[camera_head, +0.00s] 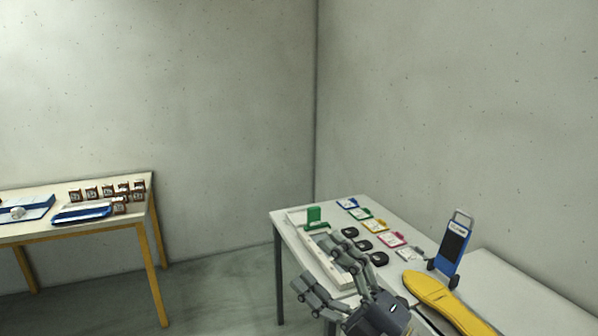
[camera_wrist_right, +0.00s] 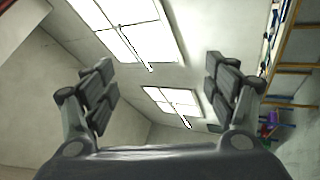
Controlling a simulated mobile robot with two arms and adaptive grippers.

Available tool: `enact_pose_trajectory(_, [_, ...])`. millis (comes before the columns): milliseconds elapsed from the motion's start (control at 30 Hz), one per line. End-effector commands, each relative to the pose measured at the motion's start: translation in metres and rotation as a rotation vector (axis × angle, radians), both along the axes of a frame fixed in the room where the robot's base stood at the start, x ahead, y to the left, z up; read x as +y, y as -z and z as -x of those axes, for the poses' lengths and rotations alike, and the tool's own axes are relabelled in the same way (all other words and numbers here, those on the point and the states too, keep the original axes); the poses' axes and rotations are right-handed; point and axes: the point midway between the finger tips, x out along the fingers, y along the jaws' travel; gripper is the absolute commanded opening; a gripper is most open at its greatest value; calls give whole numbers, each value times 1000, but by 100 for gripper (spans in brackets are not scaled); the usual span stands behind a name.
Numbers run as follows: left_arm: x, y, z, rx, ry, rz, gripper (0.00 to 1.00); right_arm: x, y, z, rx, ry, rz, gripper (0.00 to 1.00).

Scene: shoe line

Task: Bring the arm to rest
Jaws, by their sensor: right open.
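My right gripper (camera_head: 334,270) is open in the head view, in front of and partly over the near side of the right-hand table (camera_head: 278,215). In the right wrist view my right gripper (camera_wrist_right: 160,90) shows its two fingers wide apart with nothing between them. That view looks toward the walls and bright windows. My left gripper is in neither view.
A second table (camera_head: 20,238) stands left; floor between is clear.

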Motion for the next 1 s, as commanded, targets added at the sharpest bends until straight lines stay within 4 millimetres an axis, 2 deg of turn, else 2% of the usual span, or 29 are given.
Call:
enact_pose_trajectory(167, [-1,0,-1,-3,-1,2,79,-63,38,-22,314,243,-284,79])
enact_pose_trajectory(267, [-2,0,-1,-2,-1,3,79,-99,79,-24,511,382,-408,79])
enact_pose_trajectory(300, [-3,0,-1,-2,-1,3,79,-112,99,-21,595,435,-452,79])
enact_pose_trajectory(433, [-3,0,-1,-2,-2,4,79,-148,171,2,880,608,-567,79])
enact_pose_trajectory(567, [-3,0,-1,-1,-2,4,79,-171,244,50,1182,768,-641,79])
enact_pose_trajectory(600, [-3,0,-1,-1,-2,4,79,-175,265,68,1273,812,-654,79])
enact_pose_trajectory(700, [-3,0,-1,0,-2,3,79,-179,306,116,1481,905,-671,79])
enact_pose_trajectory(800, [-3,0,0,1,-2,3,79,-179,334,161,1657,973,-671,79])
enact_pose_trajectory(1000, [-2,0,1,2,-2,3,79,-173,366,244,1949,1073,-643,79])
